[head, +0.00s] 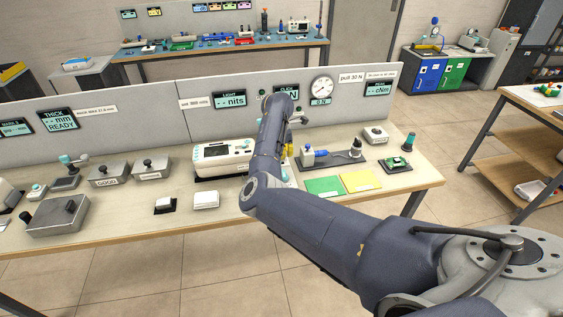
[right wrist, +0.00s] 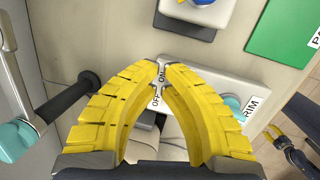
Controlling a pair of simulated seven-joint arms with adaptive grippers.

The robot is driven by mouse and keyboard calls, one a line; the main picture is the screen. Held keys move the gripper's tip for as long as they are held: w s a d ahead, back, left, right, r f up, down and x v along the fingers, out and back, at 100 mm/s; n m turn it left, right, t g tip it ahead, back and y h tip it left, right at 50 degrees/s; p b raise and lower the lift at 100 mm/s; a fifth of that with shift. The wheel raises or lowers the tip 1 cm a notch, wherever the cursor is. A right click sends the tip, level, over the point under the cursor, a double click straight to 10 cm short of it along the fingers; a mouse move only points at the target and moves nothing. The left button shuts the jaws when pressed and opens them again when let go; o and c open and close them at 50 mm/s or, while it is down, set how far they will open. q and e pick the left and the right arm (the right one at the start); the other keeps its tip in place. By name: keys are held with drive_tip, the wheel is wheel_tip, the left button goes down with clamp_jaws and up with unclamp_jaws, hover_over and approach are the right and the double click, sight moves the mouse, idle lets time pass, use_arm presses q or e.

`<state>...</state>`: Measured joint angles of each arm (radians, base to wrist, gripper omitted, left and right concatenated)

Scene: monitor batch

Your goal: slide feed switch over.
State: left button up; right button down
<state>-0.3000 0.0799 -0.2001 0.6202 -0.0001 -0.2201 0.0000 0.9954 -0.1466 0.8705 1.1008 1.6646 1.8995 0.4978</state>
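The feed switch (right wrist: 160,90) sits on a white panel (right wrist: 205,87) between ON and OFF labels in the right wrist view. My right gripper (right wrist: 162,66) has its yellow fingers pointing down at it, the tips close together on either side of the switch slot. Whether they press on the lever is unclear. In the head view my right arm hides most of the panel, and only a bit of the yellow fingers (head: 289,151) shows. What looks like my left gripper (right wrist: 281,140) shows small at the lower right of the wrist view, its finger state unclear.
A teal TRIM knob (right wrist: 232,103) is on the same panel. A dark handle (right wrist: 70,97) stands left of the fingers. A white machine (head: 222,155) is left of my arm. Green (head: 324,186) and yellow (head: 360,181) mats lie to the right.

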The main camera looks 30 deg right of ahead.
drive_tip(key=shift+w+a, duration=0.15)
drive_tip(key=shift+a, duration=0.2)
drive_tip(key=shift+d, duration=0.3)
idle(0.4)
drive_tip(key=shift+r, duration=0.1)
drive_tip(key=shift+w+d+r, duration=0.1)
drive_tip(key=shift+w+r, duration=0.15)
drive_tip(key=shift+r, duration=0.65)
drive_tip(key=shift+w+d+r, duration=0.1)
drive_tip(key=shift+w+r, duration=0.2)
drive_tip(key=shift+r, duration=0.65)
drive_tip(key=shift+w+d+r, duration=0.1)
drive_tip(key=shift+w+r, duration=0.15)
drive_tip(key=shift+r, duration=0.65)
